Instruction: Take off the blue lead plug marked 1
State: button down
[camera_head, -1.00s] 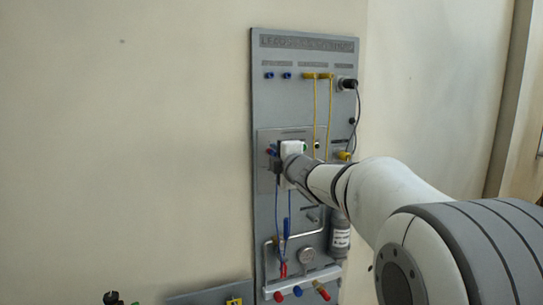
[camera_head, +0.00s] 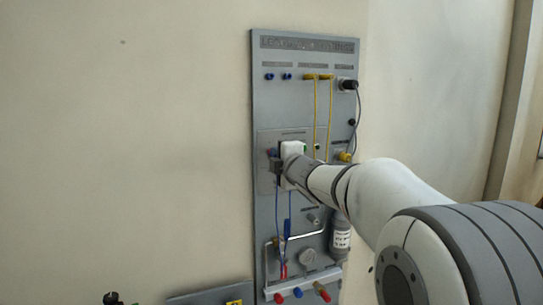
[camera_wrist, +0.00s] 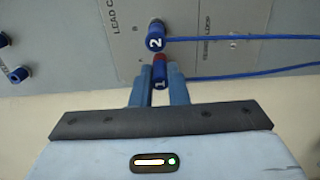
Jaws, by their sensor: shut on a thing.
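The blue plug marked 1 (camera_wrist: 160,73) sits between the two fingers of my gripper (camera_wrist: 160,88) in the wrist view, and the fingers are shut on it. A red piece shows right behind the plug; I cannot tell whether the plug is still seated. The blue plug marked 2 (camera_wrist: 155,41) is just above it on the panel (camera_wrist: 105,45), with a blue lead running right. In the head view my gripper (camera_head: 277,164) is at the middle of the grey panel (camera_head: 285,110), largely hidden by my wrist. Blue leads (camera_head: 288,226) hang below it.
Yellow leads (camera_head: 316,110) hang right of my gripper, and a black plug (camera_head: 347,84) with a dark cable sits at the upper right. A bent pipe, a gauge (camera_head: 307,256) and a grey cylinder (camera_head: 341,240) are below. Bare wall lies left of the panel.

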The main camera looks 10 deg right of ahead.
jog(key=shift+s+d, duration=0.25)
jog(key=shift+s, duration=0.95)
jog(key=shift+s+d, duration=0.25)
jog(key=shift+s, duration=0.95)
